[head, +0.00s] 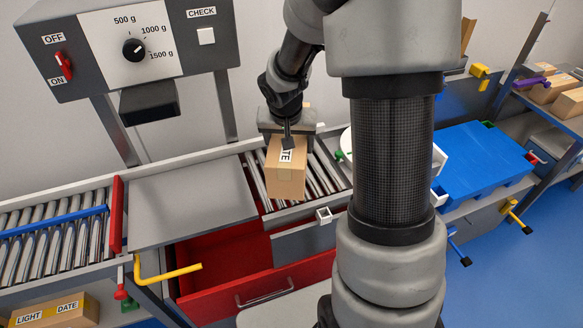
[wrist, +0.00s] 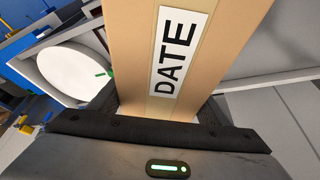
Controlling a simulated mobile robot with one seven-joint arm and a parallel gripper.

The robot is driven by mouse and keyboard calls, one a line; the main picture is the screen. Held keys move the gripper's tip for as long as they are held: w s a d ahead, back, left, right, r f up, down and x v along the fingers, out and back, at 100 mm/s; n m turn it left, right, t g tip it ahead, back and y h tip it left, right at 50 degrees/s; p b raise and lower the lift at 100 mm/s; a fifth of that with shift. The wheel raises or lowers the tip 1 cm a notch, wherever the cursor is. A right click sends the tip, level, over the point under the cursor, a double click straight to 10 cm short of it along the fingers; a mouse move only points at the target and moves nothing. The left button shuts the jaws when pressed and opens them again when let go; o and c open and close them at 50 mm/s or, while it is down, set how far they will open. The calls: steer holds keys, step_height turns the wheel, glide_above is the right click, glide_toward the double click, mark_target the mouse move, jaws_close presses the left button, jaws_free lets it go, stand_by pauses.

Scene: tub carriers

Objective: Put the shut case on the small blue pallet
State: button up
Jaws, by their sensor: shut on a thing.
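A shut brown cardboard case (head: 285,180) with a white DATE label is in the middle of the head view. My gripper (head: 287,130) is shut on it from above. The case shows in front of the roller track, and I cannot tell whether it touches the rollers. In the wrist view the case (wrist: 135,60) stands between the fingers, its label facing the camera. The blue pallet (head: 478,160) lies on the right side, with green and white corner pieces. My arm hides its left part.
A grey plate (head: 190,200) and an open red drawer (head: 215,265) are left of the case. A control panel (head: 130,45) with knob and switches stands behind. More boxes (head: 560,88) sit at far right.

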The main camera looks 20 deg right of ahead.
steer(key=w+d+m+b, duration=0.1)
steer(key=w+d+f+m+b, duration=0.1)
steer(key=d, duration=0.1)
steer(key=w+d+f+m+h+b, duration=0.1)
steer(key=d, duration=0.1)
steer(key=shift+w+d+m+b, duration=0.1)
steer(key=shift+w+m+b, duration=0.2)
steer(key=shift+b, duration=0.1)
steer(key=shift+d+f+g, duration=0.15)
steer(key=shift+f+g, duration=0.05)
steer(key=shift+g, duration=0.1)
steer(key=shift+f+b, duration=0.85)
steer(key=shift+f, duration=3.8)
steer(key=shift+f, duration=0.15)
steer(key=o, duration=2.1)
steer(key=shift+s, duration=0.1)
